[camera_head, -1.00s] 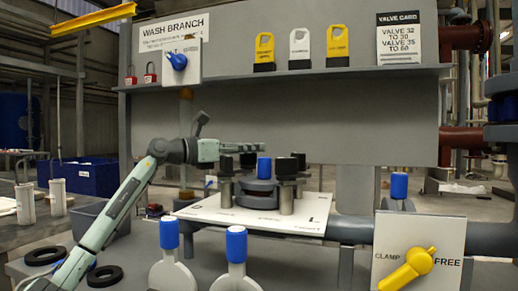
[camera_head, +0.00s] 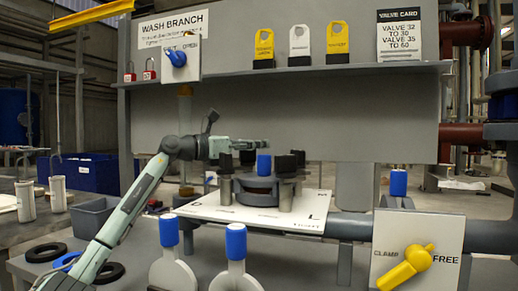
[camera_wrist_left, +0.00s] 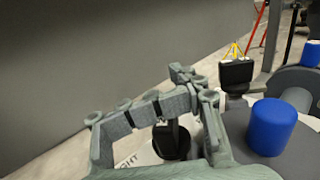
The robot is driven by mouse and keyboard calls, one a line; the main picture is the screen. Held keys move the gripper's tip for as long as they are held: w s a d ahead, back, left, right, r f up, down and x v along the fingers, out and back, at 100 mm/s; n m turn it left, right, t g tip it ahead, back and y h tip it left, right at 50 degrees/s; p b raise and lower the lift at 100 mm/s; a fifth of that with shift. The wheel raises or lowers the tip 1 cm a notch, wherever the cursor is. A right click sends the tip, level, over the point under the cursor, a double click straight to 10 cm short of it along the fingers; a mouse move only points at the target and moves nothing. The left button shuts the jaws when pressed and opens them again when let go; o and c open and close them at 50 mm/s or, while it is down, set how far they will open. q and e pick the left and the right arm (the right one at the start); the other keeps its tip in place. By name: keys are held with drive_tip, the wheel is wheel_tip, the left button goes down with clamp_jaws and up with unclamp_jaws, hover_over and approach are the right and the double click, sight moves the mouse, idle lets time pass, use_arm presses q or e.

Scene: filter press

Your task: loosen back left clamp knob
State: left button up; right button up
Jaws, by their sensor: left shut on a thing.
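Black clamp knobs stand on posts around the press, a round grey body with a blue cap (camera_head: 263,165) in the middle. The front left knob (camera_head: 225,161) and the front right knob (camera_head: 285,164) show clearly. My left gripper (camera_head: 262,146) reaches in from the left over the back left clamp knob (camera_head: 247,158). In the left wrist view the fingers close around a black knob (camera_wrist_left: 172,142), partly hidden behind them. The blue cap also shows there (camera_wrist_left: 271,127), to the right of the fingers. My right gripper is not in view.
A white plate (camera_head: 210,209) lies under the press. A grey upright panel (camera_head: 310,125) stands close behind it. Blue-capped handles (camera_head: 236,240) stand in front, and a yellow clamp lever (camera_head: 405,268) is at the front right.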

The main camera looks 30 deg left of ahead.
use_arm(q)
drive_tip(key=shift+w+d+f, duration=0.15)
drive_tip(key=shift+d+f, duration=0.05)
drive_tip(key=shift+f, duration=0.35)
drive_tip(key=shift+w+d+f, duration=0.15)
drive_tip(key=shift+d+f, duration=0.05)
drive_tip(key=shift+f, duration=0.3)
clamp_jaws()
drive_tip(key=o, duration=0.7)
unclamp_jaws()
drive_tip(key=shift+c, duration=0.2)
drive_tip(key=shift+w+a+r+b+v, duration=0.15)
drive_tip(key=shift+b+v, duration=0.5)
drive_tip(key=shift+v, duration=0.45)
drive_tip(key=shift+a+r+b+v, duration=0.15)
drive_tip(key=shift+b+v, duration=0.5)
drive_tip(key=shift+v, duration=0.45)
drive_tip(key=shift+w+a+r+b+v, duration=0.15)
drive_tip(key=shift+b+v, duration=0.5)
drive_tip(key=shift+v, duration=0.4)
drive_tip(key=shift+s+a+f+b, duration=0.15)
drive_tip(key=shift+s+a+b, duration=0.15)
drive_tip(key=shift+s+a, duration=0.3)
drive_tip(key=shift+s+a+r, duration=0.15)
drive_tip(key=shift+s+r, duration=0.2)
drive_tip(key=shift+s, duration=0.25)
